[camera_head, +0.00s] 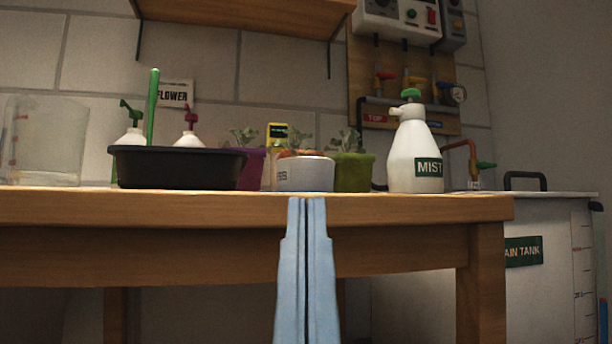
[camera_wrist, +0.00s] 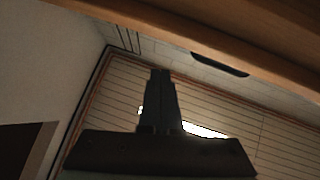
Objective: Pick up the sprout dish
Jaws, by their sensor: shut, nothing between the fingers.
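The sprout dish (camera_head: 306,176) is a small white round dish with dark lettering and a reddish-brown top, on the wooden table (camera_head: 400,208) near its front edge. It stands between a purple pot and a green pot. My gripper (camera_head: 307,200) is shut and empty, pointing up in front of the table's front edge, its tips just below the dish in the picture. In the wrist view my gripper (camera_wrist: 161,72) is a dark shape with its fingers together. The dish cannot be made out there.
A black tub (camera_head: 178,168) stands left of the purple pot (camera_head: 251,168). The green pot (camera_head: 352,172) and a white mist bottle (camera_head: 413,155) stand to the right. Small plants show behind the dish. A clear jug (camera_head: 45,140) is far left. The table edge (camera_wrist: 215,35) crosses the upper wrist view.

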